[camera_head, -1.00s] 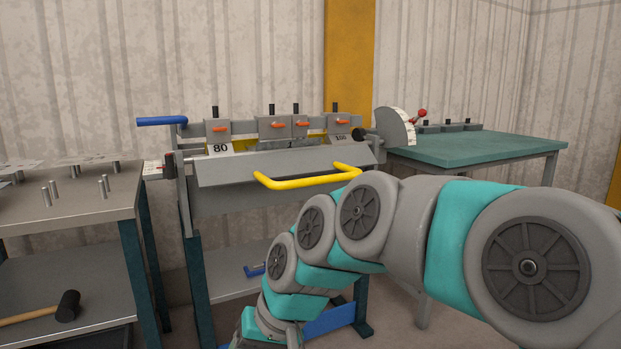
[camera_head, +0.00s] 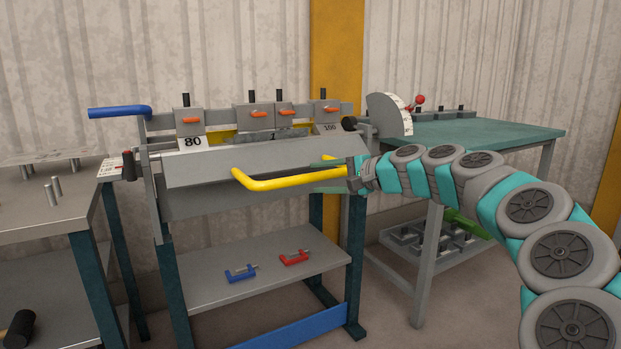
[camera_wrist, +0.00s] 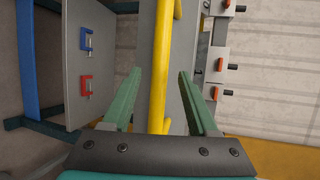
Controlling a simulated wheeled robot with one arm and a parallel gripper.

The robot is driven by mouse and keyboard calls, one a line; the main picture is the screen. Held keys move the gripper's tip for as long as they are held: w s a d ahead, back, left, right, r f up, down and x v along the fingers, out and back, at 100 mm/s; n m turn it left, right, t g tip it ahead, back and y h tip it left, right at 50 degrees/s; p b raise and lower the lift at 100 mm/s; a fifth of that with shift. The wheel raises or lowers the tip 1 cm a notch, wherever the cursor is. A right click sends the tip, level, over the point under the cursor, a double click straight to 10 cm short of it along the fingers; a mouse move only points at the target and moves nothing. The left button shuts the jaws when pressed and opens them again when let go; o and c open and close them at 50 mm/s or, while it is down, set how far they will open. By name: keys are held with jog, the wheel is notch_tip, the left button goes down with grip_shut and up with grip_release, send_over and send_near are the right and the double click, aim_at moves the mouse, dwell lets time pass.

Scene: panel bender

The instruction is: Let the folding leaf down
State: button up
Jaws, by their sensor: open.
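The bending machine has a long grey folding leaf (camera_head: 205,166) across its front, its broad face sloping towards me. A yellow bar handle (camera_head: 275,183) stands out from the leaf; it also runs up the middle of the wrist view (camera_wrist: 159,70). My gripper (camera_head: 322,174) is at the right part of this handle, one green finger above the bar and one below. In the wrist view my open fingers (camera_wrist: 159,74) flank the bar with gaps on both sides. My gripper hides the handle's right end in the head view.
A blue lever (camera_head: 120,112) sticks out at the machine's upper left. Clamp blocks marked 80 and 100 sit along the top. Blue (camera_head: 241,273) and red (camera_head: 294,257) clamps lie on the lower shelf (camera_head: 215,283). A grey table stands left, a green-topped table (camera_head: 480,134) right.

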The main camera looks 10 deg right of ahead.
aim_at(312, 178)
jog(key=shift+x, duration=2.35)
grip_shut()
